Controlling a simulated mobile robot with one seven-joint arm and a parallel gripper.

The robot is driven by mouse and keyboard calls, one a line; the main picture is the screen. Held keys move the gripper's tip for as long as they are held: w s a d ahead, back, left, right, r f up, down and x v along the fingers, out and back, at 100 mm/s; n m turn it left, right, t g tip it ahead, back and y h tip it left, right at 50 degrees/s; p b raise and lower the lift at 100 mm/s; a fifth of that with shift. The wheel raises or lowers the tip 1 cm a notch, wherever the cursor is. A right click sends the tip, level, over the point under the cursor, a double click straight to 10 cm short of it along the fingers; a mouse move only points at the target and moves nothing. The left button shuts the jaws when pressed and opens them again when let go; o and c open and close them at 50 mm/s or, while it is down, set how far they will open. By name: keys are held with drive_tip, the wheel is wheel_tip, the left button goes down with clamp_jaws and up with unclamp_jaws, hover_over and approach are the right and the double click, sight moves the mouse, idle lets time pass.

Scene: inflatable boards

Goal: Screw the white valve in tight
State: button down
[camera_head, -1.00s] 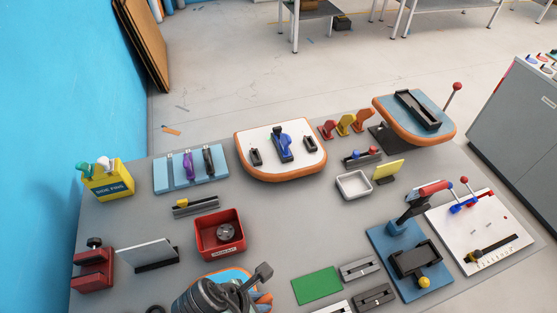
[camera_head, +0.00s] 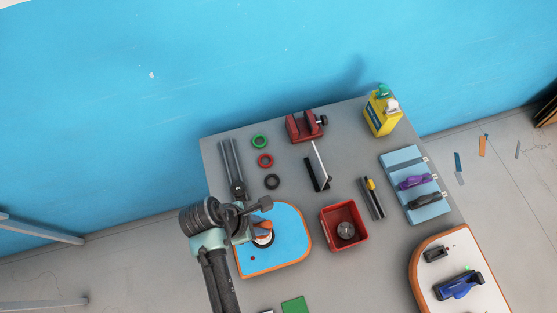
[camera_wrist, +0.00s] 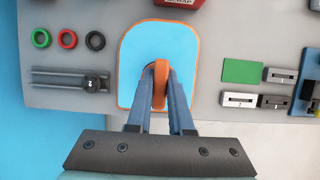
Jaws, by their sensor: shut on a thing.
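A blue inflatable board with an orange rim (camera_head: 291,228) lies at the table's near edge in the head view. It also shows in the wrist view (camera_wrist: 130,57). My gripper (camera_head: 262,226) is over the board. In the wrist view, my gripper (camera_wrist: 160,82) is shut on an upright orange piece (camera_wrist: 161,72). A round white part, seemingly the white valve (camera_head: 264,240), shows right below the fingers in the head view. The fingers and the orange piece mostly hide it, so I cannot tell how deep it sits.
Green, red and black rings (camera_head: 272,181) and a dark rail (camera_head: 232,165) lie beside the board. A red bin (camera_head: 345,226) stands to its right, and a red vise (camera_head: 306,127) farther back. A green pad (camera_wrist: 241,70) and slotted blocks lie to the right in the wrist view.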

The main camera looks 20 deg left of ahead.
drive_tip(key=shift+a, duration=0.25)
drive_tip(key=shift+r+p, duration=0.1)
drive_tip(key=shift+p, duration=0.3)
drive_tip(key=shift+f+b, duration=1.9)
drive_tip(key=shift+f, duration=1.1)
drive_tip(key=shift+p, duration=0.95)
drive_tip(key=shift+f+b, duration=0.7)
drive_tip(key=shift+f, duration=0.35)
drive_tip(key=c, duration=0.7)
unclamp_jaws()
drive_tip(key=shift+c, duration=0.2)
